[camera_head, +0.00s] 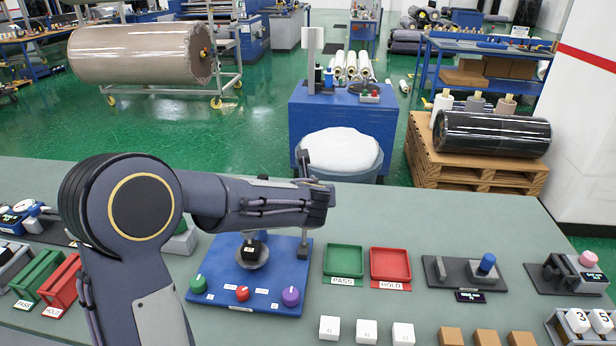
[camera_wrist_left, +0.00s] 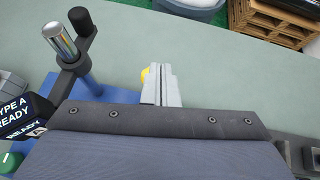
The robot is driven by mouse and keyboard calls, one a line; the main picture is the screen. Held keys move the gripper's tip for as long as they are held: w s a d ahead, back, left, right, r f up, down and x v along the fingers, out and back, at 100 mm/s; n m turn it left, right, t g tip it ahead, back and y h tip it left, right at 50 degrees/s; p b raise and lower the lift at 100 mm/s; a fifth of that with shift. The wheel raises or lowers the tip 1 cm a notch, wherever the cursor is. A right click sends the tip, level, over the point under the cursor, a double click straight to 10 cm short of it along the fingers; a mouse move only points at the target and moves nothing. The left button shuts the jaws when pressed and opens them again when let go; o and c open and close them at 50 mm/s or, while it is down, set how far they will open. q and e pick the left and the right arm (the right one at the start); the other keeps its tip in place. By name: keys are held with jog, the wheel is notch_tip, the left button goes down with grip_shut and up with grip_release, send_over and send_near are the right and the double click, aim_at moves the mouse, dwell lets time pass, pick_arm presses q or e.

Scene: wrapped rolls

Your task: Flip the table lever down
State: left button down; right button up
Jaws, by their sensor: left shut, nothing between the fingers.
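A lever (camera_wrist_left: 82,22) with a black grip shows in the left wrist view, up and left of my fingers. It joins a dark crank arm by a shiny metal cylinder (camera_wrist_left: 58,40) above a blue post. The grip points up in that picture. My left gripper (camera_wrist_left: 162,75) is shut and empty, apart from the lever and to its right. In the head view, my left forearm crosses the blue panel (camera_head: 262,278) and hides most of the lever. My right gripper is not in view.
Green (camera_head: 344,260) and red (camera_head: 390,264) trays sit right of the panel. Green, red and purple knobs line its front. White blocks (camera_head: 366,331) and brown blocks stand at the front. A blue-knobbed fixture (camera_head: 487,264) is farther right. The table's back right is clear.

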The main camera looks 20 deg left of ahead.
pick_arm(q)
jog(key=r, duration=0.3)
jog(key=r+p, duration=0.1)
jog(key=r, duration=0.1)
jog(key=shift+w+d+r, duration=0.25)
jog(key=shift+d, duration=0.15)
jog(key=shift+s, duration=0.1)
jog(key=s+a+f+n+g+h, duration=0.1)
jog(key=s+a+n+g, duration=0.15)
jog(key=s+n, duration=0.6)
jog(key=s+a+f+n+g+h, duration=0.1)
jog(key=s+a+f+n+g, duration=0.15)
jog(key=s+n, duration=0.65)
jog(key=s+d+f+n+h, duration=0.1)
jog(key=s+d+n+h, duration=0.2)
jog(key=s+n, duration=0.4)
jog(key=s+d+f+n+h, duration=0.2)
jog(key=s+d+n, duration=0.3)
jog(key=s+n, duration=0.3)
jog(key=s+h, duration=0.1)
jog(key=s, duration=0.2)
jog(key=shift+d+f, duration=0.25)
